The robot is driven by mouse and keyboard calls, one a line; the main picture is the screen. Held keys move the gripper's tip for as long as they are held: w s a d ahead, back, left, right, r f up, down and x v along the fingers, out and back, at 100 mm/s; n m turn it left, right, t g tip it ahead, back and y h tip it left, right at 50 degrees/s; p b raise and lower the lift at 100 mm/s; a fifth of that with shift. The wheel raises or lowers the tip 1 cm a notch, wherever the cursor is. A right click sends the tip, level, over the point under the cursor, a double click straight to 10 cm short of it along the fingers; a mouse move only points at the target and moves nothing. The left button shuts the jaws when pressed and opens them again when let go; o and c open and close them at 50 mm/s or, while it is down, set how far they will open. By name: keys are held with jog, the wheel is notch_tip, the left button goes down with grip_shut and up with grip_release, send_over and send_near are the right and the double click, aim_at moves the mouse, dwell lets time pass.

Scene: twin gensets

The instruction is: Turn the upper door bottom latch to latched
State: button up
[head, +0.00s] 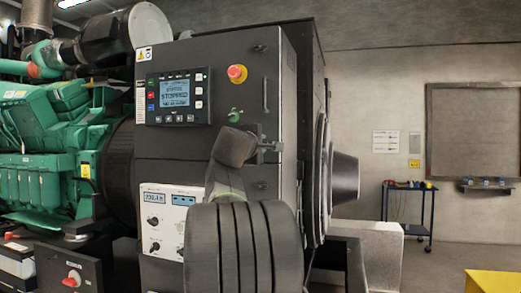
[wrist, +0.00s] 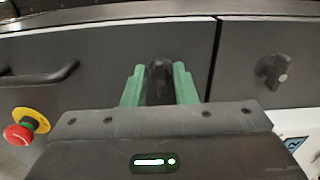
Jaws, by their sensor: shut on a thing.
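The upper door bottom latch (wrist: 160,72) is a black knob near the lower edge of the upper door (wrist: 110,52). In the wrist view its long side runs up and down the picture, along the door seam. My gripper (wrist: 159,84) has its green fingers on both sides of the knob, shut on it. In the head view my gripper (head: 270,147) is at the front of the dark cabinet, below the red stop button; my arm hides much of that spot, and I cannot make out the latch there.
A second black latch (wrist: 272,72) sits across the seam on the lower panel. The red emergency stop (head: 237,74) and a door handle (wrist: 40,75) stick out nearby. A display panel (head: 173,97) is to the left. A blue cart (head: 408,210) stands far right.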

jog(key=shift+m, duration=0.3)
dwell(0.4)
jog(key=o, duration=1)
jog(key=shift+c, duration=0.2)
jog(key=b+v, duration=0.2)
jog(key=v, duration=1.1)
jog(key=shift+s+b, duration=0.3)
jog(key=shift+s, duration=0.05)
jog(key=shift+w+a, duration=0.1)
